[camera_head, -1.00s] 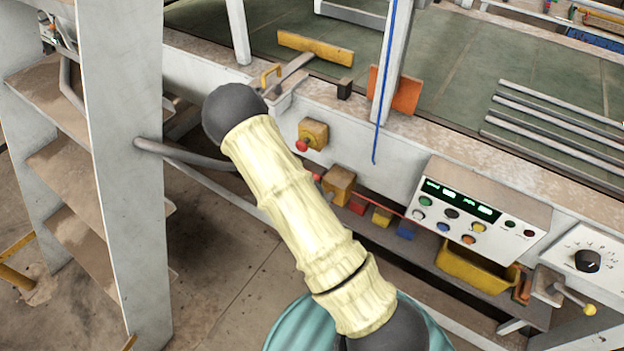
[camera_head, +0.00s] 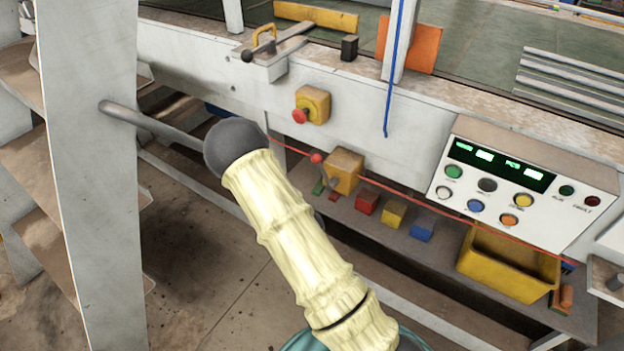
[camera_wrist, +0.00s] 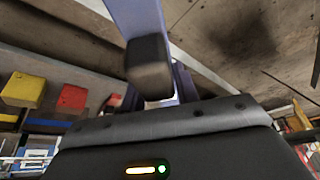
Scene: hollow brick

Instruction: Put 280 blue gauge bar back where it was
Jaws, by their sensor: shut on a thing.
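My gripper (camera_wrist: 152,72) shows in the wrist view, with a dark finger pad against a pale blue-violet bar. I take this bar (camera_wrist: 140,14) to be the blue gauge bar. It runs from the top edge down behind the pad, and my gripper is shut on it. Its far end is out of frame and no size marking is readable. In the head view my arm crosses the middle, and neither gripper nor held bar can be made out there.
A low shelf under the bench bears a red block (camera_head: 367,201), a yellow block (camera_head: 393,214), a blue block (camera_head: 422,228) and a yellow bin (camera_head: 508,262). A red cord (camera_head: 400,197) runs above them. A control panel (camera_head: 520,190) stands right; a grey upright (camera_head: 90,180) stands left.

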